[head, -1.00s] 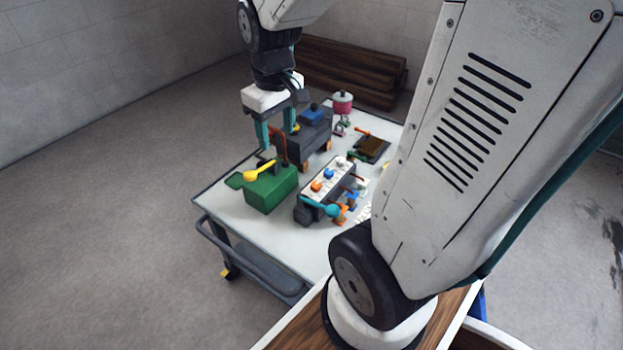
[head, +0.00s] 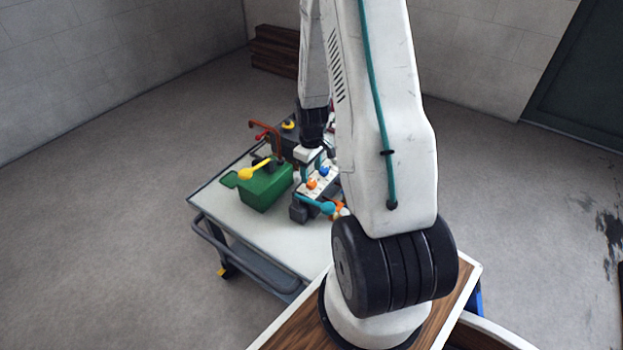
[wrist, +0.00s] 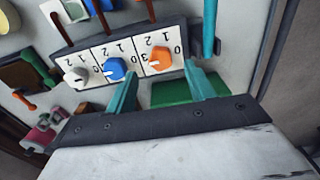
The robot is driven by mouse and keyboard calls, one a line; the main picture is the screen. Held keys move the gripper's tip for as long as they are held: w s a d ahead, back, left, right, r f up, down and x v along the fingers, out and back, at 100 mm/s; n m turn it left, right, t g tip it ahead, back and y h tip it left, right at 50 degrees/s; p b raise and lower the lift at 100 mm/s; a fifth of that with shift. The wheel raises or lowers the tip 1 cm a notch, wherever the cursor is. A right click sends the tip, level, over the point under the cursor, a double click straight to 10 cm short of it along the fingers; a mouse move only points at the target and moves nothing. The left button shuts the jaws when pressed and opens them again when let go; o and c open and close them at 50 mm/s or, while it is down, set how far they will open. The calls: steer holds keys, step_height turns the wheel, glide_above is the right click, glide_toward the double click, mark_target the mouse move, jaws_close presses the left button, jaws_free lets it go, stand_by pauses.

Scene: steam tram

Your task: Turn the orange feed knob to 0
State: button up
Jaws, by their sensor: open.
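The orange feed knob (wrist: 158,60) is the right-hand dial on a white numbered panel (wrist: 131,43) in the wrist view. Its digits look upside down there. A pale pointer mark shows on the knob's lower left, seemingly toward the 3, with the 0 at the right. The orange knob also shows in the head view (head: 311,184). My gripper (wrist: 162,72) is open, its teal fingers apart on either side of the orange knob in the picture. It hangs over the panel in the head view (head: 313,170); I cannot tell whether it touches anything.
The cart's front-left top (head: 232,212) is clear.

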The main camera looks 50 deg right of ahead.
mark_target(311, 182)
steer(key=shift+f, duration=2.15)
steer(key=c, duration=1)
